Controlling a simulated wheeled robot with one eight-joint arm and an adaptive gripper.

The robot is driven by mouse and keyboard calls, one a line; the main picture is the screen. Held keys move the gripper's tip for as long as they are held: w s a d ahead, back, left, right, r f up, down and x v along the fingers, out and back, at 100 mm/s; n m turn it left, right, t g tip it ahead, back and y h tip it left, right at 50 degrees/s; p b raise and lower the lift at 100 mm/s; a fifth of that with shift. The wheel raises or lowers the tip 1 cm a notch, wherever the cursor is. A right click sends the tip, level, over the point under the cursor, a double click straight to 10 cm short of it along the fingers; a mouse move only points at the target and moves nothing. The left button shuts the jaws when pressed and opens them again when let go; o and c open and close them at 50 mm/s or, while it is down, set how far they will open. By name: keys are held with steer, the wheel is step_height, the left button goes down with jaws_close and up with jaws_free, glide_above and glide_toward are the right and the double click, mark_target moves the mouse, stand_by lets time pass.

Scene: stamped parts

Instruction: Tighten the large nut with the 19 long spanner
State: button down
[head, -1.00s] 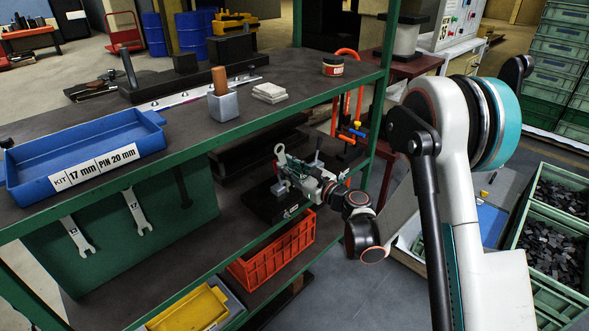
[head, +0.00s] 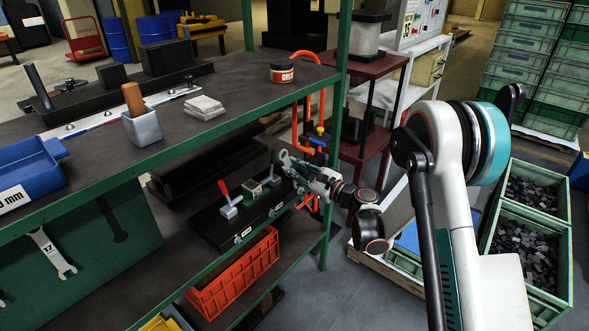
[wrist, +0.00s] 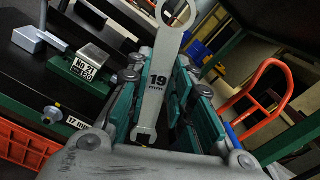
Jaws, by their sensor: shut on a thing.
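My gripper (head: 303,174) is shut on a grey spanner (wrist: 152,108) marked 19 mm. In the wrist view the spanner stands between the teal finger pads, its ring end pointing away and its open jaw near the palm. In the head view the spanner (head: 284,158) shows small at the fingertips. The gripper is just right of a black fixture block (head: 205,228) on the lower shelf. Small bolt or nut heads (head: 238,240) with labels sit on its front; one label in the wrist view (wrist: 78,122) reads 17 mm. I cannot tell which is the large nut.
A green shelf post (head: 337,130) and an orange hooped handle (head: 316,70) stand close behind the gripper. A 17 spanner (head: 52,253) hangs at left.

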steer(key=shift+w+d+f+b, duration=0.2)
steer(key=shift+w+d+f, duration=0.1)
steer(key=shift+f, duration=0.55)
steer(key=shift+w+d+f+b, duration=0.15)
steer(key=shift+w+f+b, duration=0.15)
steer(key=shift+f, duration=0.55)
steer(key=shift+w+d+f+b, duration=0.15)
steer(key=shift+w+d+f, duration=0.15)
steer(key=shift+f, duration=0.55)
steer(key=shift+a, duration=0.1)
